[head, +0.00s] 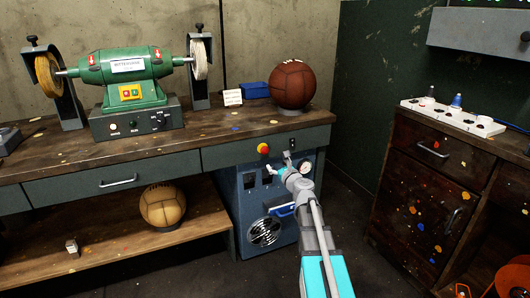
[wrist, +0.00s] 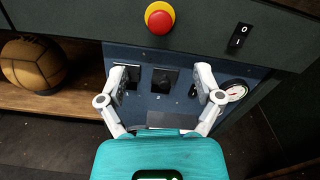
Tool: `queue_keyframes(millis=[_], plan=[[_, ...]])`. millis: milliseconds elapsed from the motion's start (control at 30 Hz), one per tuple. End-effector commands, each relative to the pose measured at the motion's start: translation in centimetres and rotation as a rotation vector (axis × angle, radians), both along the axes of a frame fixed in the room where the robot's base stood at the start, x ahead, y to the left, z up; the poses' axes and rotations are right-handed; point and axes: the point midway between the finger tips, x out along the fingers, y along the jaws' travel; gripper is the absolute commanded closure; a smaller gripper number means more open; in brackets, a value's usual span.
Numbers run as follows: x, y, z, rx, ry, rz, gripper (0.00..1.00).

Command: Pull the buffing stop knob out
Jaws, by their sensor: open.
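The buffing stop knob (head: 263,149) is a red mushroom knob on a yellow collar, set on the dark front of the workbench. In the wrist view the red knob (wrist: 160,20) is near the top middle, above my fingertips. My gripper (wrist: 162,78) is open with nothing between its fingers. It faces the blue cabinet panel just below the knob and is apart from the knob. In the head view my gripper (head: 280,164) is a little below and right of the knob.
The blue cabinet (head: 240,210) has black switches, a fan grille (head: 264,232) and a gauge (wrist: 234,90). A black rocker switch (wrist: 239,37) is right of the knob. The green buffing machine (head: 128,78) and a brown ball (head: 292,84) stand on the bench. A tan ball (head: 162,207) sits on the lower shelf.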

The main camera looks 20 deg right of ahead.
Motion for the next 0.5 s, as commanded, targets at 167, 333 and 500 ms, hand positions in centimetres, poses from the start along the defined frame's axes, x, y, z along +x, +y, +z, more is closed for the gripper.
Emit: queue_keyframes(millis=[167, 333, 500], plan=[[2.9, 0.1, 0.0, 0.0, 0.0, 0.0, 0.16], [5.5, 0.3, 0.0, 0.0, 0.0, 0.001, 0.16], [8.1, 0.5, 0.0, 0.0, 0.0, 0.0, 0.16]])
